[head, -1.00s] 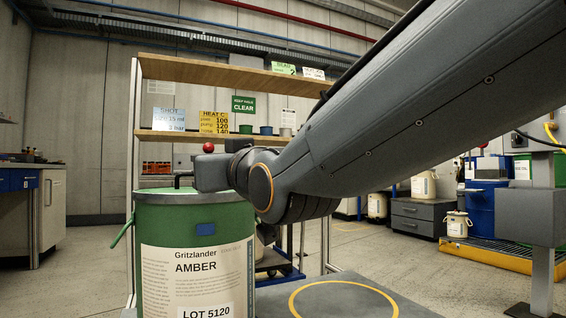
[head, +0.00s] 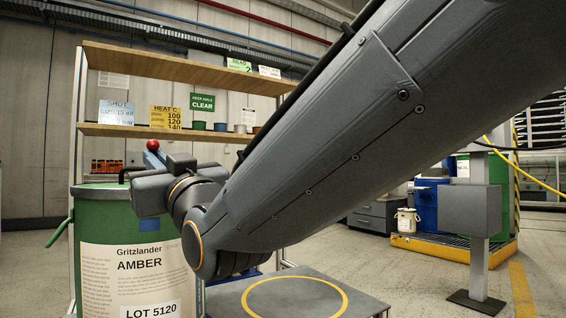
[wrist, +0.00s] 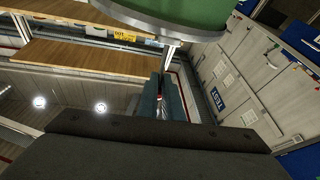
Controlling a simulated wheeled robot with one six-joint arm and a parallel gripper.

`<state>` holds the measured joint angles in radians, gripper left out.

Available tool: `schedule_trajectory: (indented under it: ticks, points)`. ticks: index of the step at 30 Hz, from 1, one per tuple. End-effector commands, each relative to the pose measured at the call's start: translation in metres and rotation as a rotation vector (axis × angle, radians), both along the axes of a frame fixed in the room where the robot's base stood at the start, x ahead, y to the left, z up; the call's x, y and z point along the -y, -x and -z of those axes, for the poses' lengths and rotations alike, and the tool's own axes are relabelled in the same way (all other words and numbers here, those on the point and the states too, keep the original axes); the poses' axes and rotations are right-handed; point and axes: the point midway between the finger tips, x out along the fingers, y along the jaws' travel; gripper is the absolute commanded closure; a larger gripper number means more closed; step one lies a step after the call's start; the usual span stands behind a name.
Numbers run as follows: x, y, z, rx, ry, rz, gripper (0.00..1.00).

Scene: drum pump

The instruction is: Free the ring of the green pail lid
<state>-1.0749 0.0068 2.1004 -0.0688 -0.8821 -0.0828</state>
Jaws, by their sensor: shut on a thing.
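The green pail (head: 88,258), labelled Gritzlander AMBER, stands at the lower left of the head view. A red ball (head: 152,144) shows at the fingertips. In the wrist view, the fingers (wrist: 163,98) are close together with a red spot between them. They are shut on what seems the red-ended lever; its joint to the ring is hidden. The pail (wrist: 195,12) is at the top edge there.
A grey platform (head: 228,301) with a yellow circle lies right of the pail. A wooden shelf rack (head: 190,132) with signs and cups stands behind. A grey post with a box (head: 470,212) stands at the right. The floor between is clear.

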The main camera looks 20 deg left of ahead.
Motion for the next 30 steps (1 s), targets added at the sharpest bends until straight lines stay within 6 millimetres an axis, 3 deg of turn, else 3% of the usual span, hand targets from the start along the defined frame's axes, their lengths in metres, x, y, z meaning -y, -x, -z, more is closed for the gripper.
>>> schedule_trajectory:
  ticks: [2, 3, 6, 7, 17, 30]
  points:
    - [0.0, 0.0, -0.002, 0.003, -0.004, 0.001, 1.0]
    - [0.0, 0.0, -0.002, 0.002, -0.005, 0.0, 0.89]
    - [0.0, 0.0, -0.002, 0.002, -0.004, 0.0, 0.72]
    - [0.001, 0.0, -0.002, 0.002, -0.004, 0.0, 0.71]
    - [0.003, 0.001, 0.0, 0.0, -0.001, 0.001, 0.71]
    - [0.057, 0.027, 0.02, 0.001, 0.0, 0.001, 0.71]
